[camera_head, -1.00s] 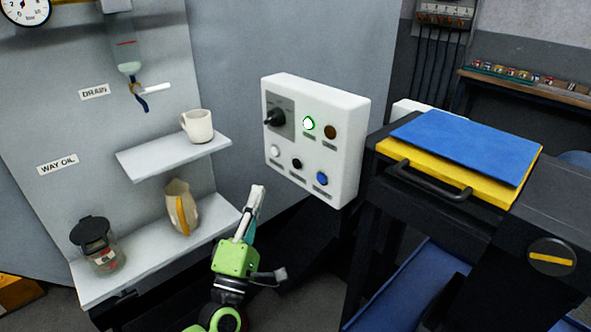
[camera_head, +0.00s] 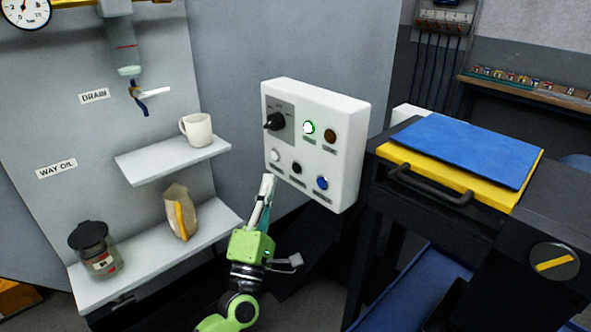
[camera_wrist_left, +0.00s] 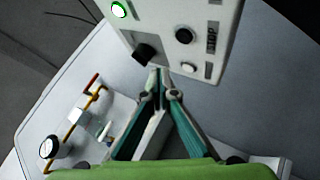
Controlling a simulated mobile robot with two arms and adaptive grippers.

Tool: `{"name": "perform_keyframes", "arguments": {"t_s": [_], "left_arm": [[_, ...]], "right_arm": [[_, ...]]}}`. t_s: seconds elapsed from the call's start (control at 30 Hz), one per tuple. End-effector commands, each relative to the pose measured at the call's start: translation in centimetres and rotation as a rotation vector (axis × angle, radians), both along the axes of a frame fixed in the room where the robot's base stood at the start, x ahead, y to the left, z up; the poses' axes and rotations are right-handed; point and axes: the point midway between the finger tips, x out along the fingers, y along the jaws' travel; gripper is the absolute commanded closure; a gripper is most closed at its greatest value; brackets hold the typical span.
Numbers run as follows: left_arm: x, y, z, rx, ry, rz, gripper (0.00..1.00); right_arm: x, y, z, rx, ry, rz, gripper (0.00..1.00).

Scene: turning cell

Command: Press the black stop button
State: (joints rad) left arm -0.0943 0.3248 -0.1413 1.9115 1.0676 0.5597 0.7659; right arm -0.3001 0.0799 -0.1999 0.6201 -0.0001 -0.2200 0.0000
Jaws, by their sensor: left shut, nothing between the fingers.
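The black stop button (camera_head: 297,168) sits in the lower row of the white control box (camera_head: 347,150), between a white button (camera_head: 275,156) and a blue button (camera_head: 322,183). In the left wrist view the black button (camera_wrist_left: 184,36) shows beside a label reading STOP. My left gripper (camera_head: 268,181) is shut and empty, its tips just below and left of the lower row in the head view. In the wrist view its tips (camera_wrist_left: 158,76) point toward the box, below and left of the black button. I cannot tell the gap to the box. My right gripper is not in view.
The box also carries a black rotary knob (camera_head: 274,121), a lit green button (camera_head: 309,128) and a brown button (camera_head: 330,136). A dark cart (camera_head: 385,220) stands right.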

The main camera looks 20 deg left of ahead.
Motion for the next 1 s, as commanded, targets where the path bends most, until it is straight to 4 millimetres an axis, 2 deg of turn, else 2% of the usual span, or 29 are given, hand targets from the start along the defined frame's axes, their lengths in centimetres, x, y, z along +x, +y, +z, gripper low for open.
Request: {"name": "perform_keyframes", "arguments": {"t_s": [0.1,0.33,1.0], "left_arm": [[1.6,-0.7,0.1,0.000,-0.003,0.000,1.00],[3.5,-1.5,0.0,-0.001,0.000,-0.001,1.00],[4.0,-1.7,0.0,0.001,0.000,-0.001,1.00]], "right_arm": [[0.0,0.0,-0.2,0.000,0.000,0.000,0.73],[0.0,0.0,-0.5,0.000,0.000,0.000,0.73],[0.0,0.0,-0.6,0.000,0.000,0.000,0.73]]}}
